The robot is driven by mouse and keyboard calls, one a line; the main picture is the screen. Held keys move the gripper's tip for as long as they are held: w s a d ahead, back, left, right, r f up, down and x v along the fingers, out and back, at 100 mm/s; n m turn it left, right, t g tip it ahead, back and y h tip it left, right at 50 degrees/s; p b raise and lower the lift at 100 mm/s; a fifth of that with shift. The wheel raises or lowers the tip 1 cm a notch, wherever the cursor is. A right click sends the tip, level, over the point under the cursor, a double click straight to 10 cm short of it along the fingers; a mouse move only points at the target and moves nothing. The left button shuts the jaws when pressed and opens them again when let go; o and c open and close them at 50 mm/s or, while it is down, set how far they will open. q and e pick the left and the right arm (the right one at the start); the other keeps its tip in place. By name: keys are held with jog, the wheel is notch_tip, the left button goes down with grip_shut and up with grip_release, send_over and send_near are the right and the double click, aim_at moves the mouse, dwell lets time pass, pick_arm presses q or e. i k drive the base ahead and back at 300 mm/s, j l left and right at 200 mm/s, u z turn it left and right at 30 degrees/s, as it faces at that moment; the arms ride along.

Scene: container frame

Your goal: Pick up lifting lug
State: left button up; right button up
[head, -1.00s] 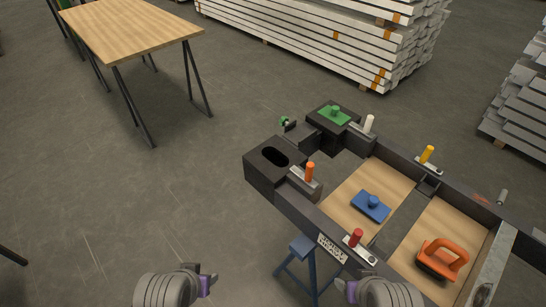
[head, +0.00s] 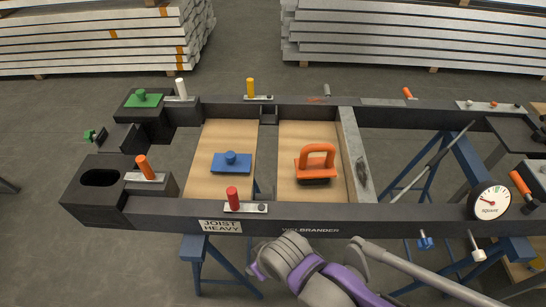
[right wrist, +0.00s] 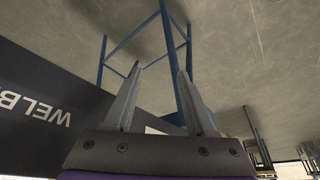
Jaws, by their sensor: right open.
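No part is labelled as the lifting lug, and I cannot tell for certain which it is. An orange loop handle on a dark base (head: 316,163) stands upright on the right wooden panel. A small dark piece (head: 362,174) sits at the grey cross plate (head: 351,140) to its right. My right gripper (head: 256,271) is in front of the near rail, below and left of the orange handle. In the right wrist view its two fingers (right wrist: 162,70) are apart with nothing between them, and the lettered rail is to their left. My left gripper is out of view.
The dark frame's near rail (head: 400,216) lies between my right gripper and the panels. A blue knobbed plate (head: 231,162), a red peg (head: 232,198) and an orange peg (head: 145,167) stand left. A round gauge (head: 490,201) is at right. Blue trestle legs (head: 212,262) are below.

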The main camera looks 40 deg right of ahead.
aim_at(314, 171)
jog(key=z, duration=1.9)
jog(key=l, duration=0.45)
